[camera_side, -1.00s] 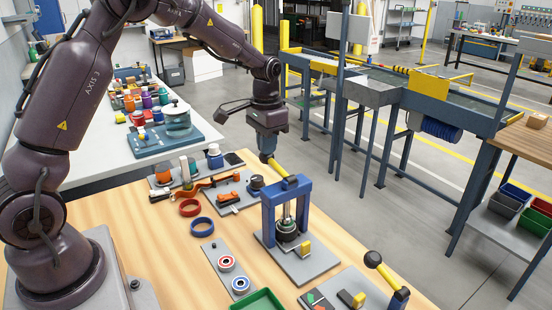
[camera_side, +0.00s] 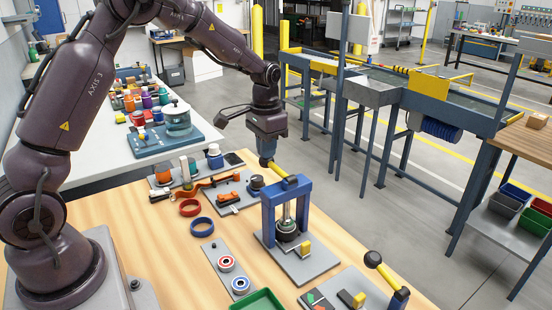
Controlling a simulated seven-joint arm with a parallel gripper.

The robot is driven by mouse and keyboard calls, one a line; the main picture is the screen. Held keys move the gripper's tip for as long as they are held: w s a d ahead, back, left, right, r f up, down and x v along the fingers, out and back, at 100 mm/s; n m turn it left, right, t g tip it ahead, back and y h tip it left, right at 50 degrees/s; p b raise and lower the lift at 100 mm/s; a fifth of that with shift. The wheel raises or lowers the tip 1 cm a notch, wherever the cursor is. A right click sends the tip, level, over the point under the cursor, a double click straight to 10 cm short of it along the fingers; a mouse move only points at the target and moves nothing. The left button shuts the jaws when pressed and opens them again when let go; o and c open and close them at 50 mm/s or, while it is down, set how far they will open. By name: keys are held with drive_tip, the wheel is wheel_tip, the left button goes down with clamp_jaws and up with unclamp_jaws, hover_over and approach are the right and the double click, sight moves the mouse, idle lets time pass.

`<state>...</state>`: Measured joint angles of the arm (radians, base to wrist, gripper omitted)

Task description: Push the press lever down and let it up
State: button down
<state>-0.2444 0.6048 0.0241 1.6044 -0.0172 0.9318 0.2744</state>
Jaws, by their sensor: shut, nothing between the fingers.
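The press (camera_side: 270,222) is a blue frame on a grey base plate, with a metal rod and a dark round part inside it. Its yellow press lever (camera_side: 279,171) slopes from the top of the frame up to the left, toward my gripper. My gripper (camera_side: 266,162) is shut and empty, pointing down at the lever's raised outer end. The fingertips cover that end, so I cannot tell for sure whether they touch it. The frame and rod stand upright.
A second lever with a black ball (camera_side: 373,259) stands at the front right. Bare wood lies at the left.

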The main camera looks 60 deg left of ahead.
drive_tip(key=shift+f, duration=1.2)
idle(0.7)
drive_tip(key=shift+r, duration=0.1)
idle(0.5)
drive_tip(key=shift+r, duration=4.95)
drive_tip(key=s+d+r+t, duration=0.2)
drive_tip(key=s+d+r, duration=0.2)
drive_tip(key=s, duration=0.8)
drive_tip(key=s+d+r+t, duration=0.3)
drive_tip(key=s+d, duration=0.4)
drive_tip(key=s, duration=0.5)
drive_tip(key=shift+d+r+t, duration=0.3)
drive_tip(key=shift+d+r, duration=0.05)
drive_tip(key=shift+r, duration=0.2)
